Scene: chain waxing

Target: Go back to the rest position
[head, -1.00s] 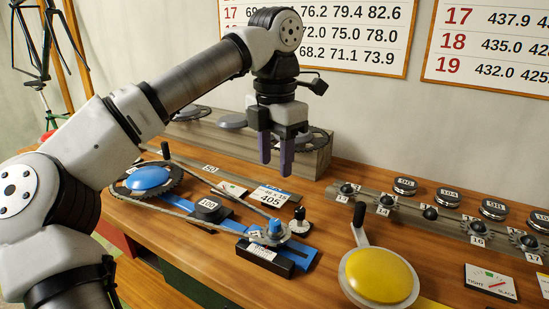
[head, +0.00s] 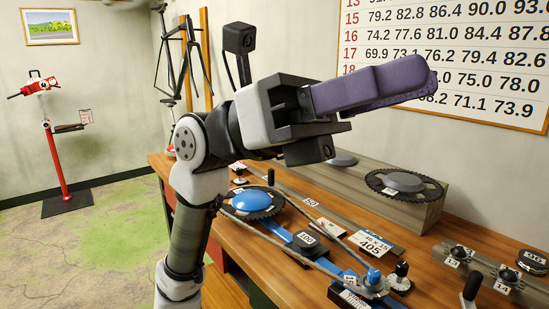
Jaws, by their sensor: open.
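My gripper (head: 375,84) is raised above the workbench in the head view, with its purple fingers pointing right. The fingers overlap from this angle, and nothing shows between them. My gripper is well clear of the bench and touches nothing.
The wooden workbench (head: 240,263) holds a chain rig with a blue-capped chainring (head: 250,201), a card marked 405 (head: 374,243) and a grey block with a chainring (head: 403,184). A red stand (head: 56,165) is on the floor at left. A bike frame (head: 178,60) hangs behind.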

